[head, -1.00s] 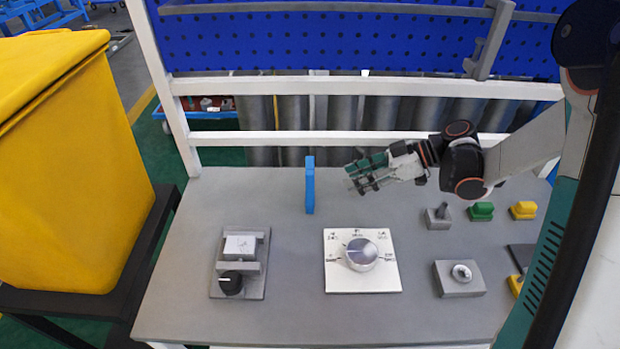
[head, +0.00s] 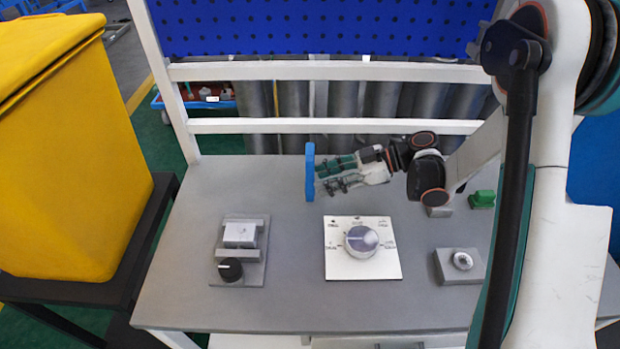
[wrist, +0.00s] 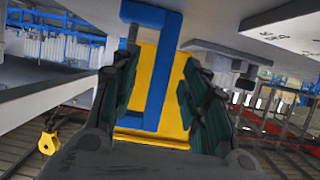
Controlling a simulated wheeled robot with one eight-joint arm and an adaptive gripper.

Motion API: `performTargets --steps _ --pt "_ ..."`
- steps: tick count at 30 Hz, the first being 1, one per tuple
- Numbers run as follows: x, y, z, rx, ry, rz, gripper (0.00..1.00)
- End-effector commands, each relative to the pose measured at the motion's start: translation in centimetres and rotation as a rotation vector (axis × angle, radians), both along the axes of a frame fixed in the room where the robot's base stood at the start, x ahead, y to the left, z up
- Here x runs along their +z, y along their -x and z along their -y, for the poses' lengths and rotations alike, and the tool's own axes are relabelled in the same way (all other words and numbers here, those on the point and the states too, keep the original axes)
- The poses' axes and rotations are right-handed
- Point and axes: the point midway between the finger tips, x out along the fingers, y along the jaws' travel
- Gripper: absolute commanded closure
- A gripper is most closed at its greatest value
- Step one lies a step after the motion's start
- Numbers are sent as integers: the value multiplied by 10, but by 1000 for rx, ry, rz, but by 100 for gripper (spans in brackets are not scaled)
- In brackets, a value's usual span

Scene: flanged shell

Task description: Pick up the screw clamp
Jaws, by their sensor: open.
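The screw clamp is a blue C-shaped frame (head: 309,172) seen edge-on, upright at the back of the grey table in the head view. In the wrist view its blue frame (wrist: 158,80) shows in front of the yellow bin, with a grey screw on its left side. My gripper (head: 322,177) is just right of the clamp, pointing left at it. In the wrist view, the dark green fingers of my gripper (wrist: 155,92) are apart, with the lower part of the clamp showing between them. I cannot tell whether either finger touches it.
A white dial plate (head: 340,263) with a silver knob lies in front of my gripper. A grey fixture (head: 243,275) with a black knob is front left, and a grey block (head: 445,268) is right. The yellow bin (head: 75,170) stands left. White rails (head: 330,126) run behind the table.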

Motion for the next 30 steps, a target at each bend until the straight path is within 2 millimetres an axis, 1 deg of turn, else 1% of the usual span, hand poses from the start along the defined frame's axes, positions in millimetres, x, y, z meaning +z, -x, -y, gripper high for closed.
performTargets --steps 5,9,13,15,20,21,26,27,30 --pt "-8 2 -10 2 0 0 58" --pt "-21 4 -27 3 0 -1 58" --pt "-26 4 -42 2 0 0 58" --pt "-27 4 -45 1 0 0 58" --pt "-26 4 -45 -1 0 0 58" --pt "-26 4 -45 -1 0 0 61" --pt "-26 4 -45 0 0 0 97" --pt "-26 4 -45 0 0 0 100" --pt "-26 4 -45 0 0 0 100"
